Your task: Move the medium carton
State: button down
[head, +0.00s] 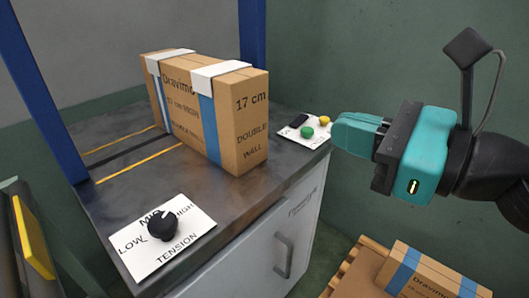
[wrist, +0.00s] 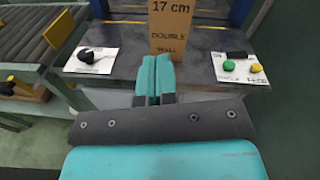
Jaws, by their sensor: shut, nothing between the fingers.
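A tall brown carton (head: 215,115) marked "17 cm" and "double wall", with blue straps and white caps on top, stands upright on the dark tabletop (head: 235,205). It also shows straight ahead in the wrist view (wrist: 171,30). My teal gripper (head: 340,132) is shut and empty, to the right of the carton and apart from it, near the table's right edge. In the wrist view the closed fingers (wrist: 155,75) point toward the carton. Another strapped carton (head: 428,272) lies low at the bottom right on a wooden pallet (head: 352,280); its size marking is not readable.
A tension plate (head: 165,238) with a black knob stands at the table's front left. A plate (head: 293,137) with green and yellow buttons and a black part is at the back right. Blue posts (head: 252,35) rise behind. A roller conveyor (wrist: 30,45) shows at left in the wrist view.

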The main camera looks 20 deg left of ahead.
jog(key=w+f+m+t, duration=0.1)
jog(key=f+m, duration=0.1)
jog(key=m, duration=0.1)
jog(key=p, duration=1.2)
send_near(253, 99)
jog(key=x, duration=0.6)
jog(key=shift+a+f, duration=0.1)
jog(key=shift+a, duration=0.15)
jog(key=shift+w+a+f, duration=0.1)
jog(key=shift+w+a, duration=0.05)
jog(key=shift+a, duration=0.3)
jog(key=shift+w, duration=0.15)
